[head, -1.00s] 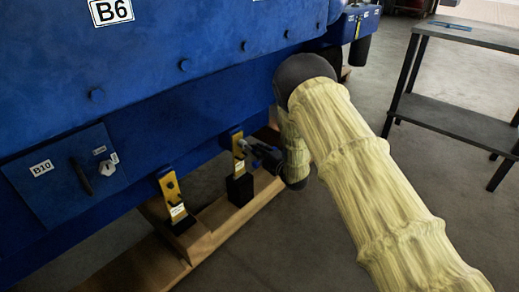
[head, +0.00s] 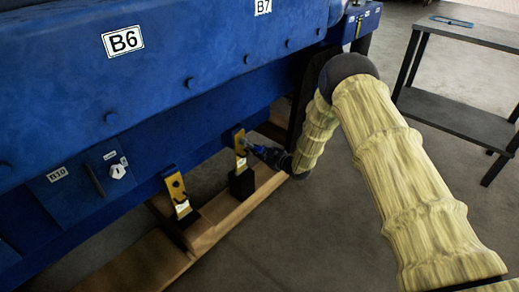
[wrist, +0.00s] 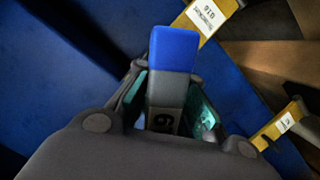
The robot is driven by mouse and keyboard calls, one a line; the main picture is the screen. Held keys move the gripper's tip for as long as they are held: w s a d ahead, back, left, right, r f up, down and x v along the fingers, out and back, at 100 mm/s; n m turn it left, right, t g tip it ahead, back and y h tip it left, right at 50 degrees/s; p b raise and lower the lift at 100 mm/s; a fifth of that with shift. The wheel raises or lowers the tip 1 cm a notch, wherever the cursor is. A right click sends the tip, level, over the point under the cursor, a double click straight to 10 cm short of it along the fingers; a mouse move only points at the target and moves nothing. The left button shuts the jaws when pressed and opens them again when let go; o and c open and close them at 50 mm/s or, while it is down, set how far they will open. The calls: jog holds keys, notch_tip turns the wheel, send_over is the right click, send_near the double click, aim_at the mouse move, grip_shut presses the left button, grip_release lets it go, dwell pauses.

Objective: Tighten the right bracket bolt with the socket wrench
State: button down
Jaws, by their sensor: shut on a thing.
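Two yellow brackets hang below the blue engine side in the head view: the right bracket (head: 240,147) and the left bracket (head: 177,194). My gripper (head: 260,151) is just right of the right bracket, pointing at it. In the wrist view my gripper (wrist: 165,105) is shut on the socket wrench (wrist: 174,50), which shows a bright blue end and a grey body with dark lettering. Two yellow bracket parts with white labels show beyond it in the wrist view. The right bracket bolt and the socket end are too small or hidden to make out, so I cannot tell whether they touch.
The blue engine side (head: 160,75) fills the left, with labels and a small panel (head: 100,172). Black blocks and a wooden beam (head: 215,215) lie under the brackets. A dark two-shelf table (head: 460,115) stands at right. The floor between is clear.

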jog(key=shift+a+r+m+g+y+p, duration=0.1)
jog(key=shift+m+g+y+p, duration=0.15)
jog(key=shift+m, duration=0.65)
jog(key=shift+a+m+g+y+p, duration=0.15)
jog(key=shift+m+y, duration=0.1)
jog(key=shift+m, duration=0.65)
jog(key=shift+s+d, duration=0.1)
jog(key=shift+d, duration=0.1)
jog(key=n+t+b, duration=0.1)
jog(key=n+b, duration=0.1)
jog(key=n, duration=0.2)
jog(key=d+r+n+t+h+b, duration=0.1)
jog(key=n+b, duration=0.1)
jog(key=n, duration=0.3)
jog(key=n+t+b, duration=0.2)
jog(key=n, duration=0.2)
jog(key=shift+s+d+r+n+h, duration=0.1)
jog(key=shift+d+r+n+h, duration=0.1)
jog(key=shift+d+n+h, duration=0.2)
